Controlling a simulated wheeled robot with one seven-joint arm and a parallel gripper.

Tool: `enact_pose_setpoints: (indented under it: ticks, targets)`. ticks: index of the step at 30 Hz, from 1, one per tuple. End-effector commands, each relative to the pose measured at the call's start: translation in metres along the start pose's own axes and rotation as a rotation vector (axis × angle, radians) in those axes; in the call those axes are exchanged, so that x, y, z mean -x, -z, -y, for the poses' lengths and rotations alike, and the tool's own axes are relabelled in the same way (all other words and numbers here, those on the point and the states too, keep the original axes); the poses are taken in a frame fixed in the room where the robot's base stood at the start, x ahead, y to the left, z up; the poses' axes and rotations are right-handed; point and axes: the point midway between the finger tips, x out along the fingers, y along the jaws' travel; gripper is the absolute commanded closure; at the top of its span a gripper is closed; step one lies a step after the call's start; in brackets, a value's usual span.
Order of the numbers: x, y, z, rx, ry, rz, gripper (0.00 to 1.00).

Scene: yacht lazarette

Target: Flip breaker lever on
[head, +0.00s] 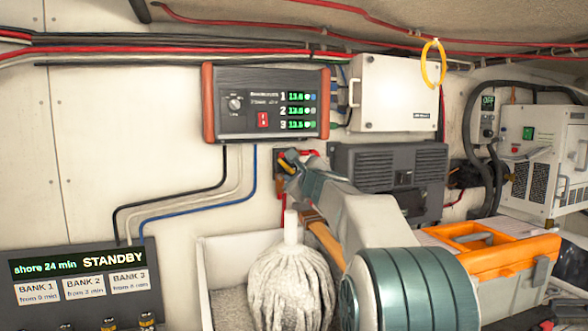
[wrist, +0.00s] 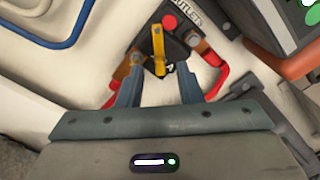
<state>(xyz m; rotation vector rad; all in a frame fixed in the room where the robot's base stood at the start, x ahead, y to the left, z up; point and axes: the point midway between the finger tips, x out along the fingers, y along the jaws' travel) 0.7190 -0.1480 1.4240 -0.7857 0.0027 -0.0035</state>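The breaker (wrist: 178,38) is a dark box on the wall with a partly hidden "OUTLET" label and a red round part. Its yellow lever (wrist: 158,45) stands out near the middle of the wrist view. In the head view the yellow lever (head: 287,164) shows small, below the battery charger, and my arm hides most of the breaker. My gripper (wrist: 159,78) is open, with one finger to each side of the lever's lower end in the picture. Nothing is visibly held. I cannot tell whether the fingers touch the lever or how deep they reach.
Red cables (wrist: 216,66) run from the breaker's sides. The charger (head: 262,108) hangs above, with a grey vented unit (head: 400,165) to the right. A mop head (head: 290,285) stands in a white bin (head: 222,250) below. An orange toolbox (head: 490,250) sits at right.

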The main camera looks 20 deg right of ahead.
Motion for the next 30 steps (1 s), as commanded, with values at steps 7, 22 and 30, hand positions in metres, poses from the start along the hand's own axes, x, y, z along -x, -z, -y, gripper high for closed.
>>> enact_pose_setpoints:
  ticks: [7,22,30]
  targets:
    - [-0.0107,-0.0006,-0.0002,-0.001,0.000,0.001,0.67]
    - [-0.0106,-0.0001,-0.0002,0.000,0.000,0.001,1.00]
    - [-0.0106,0.0005,0.0010,0.046,0.001,0.001,1.00]
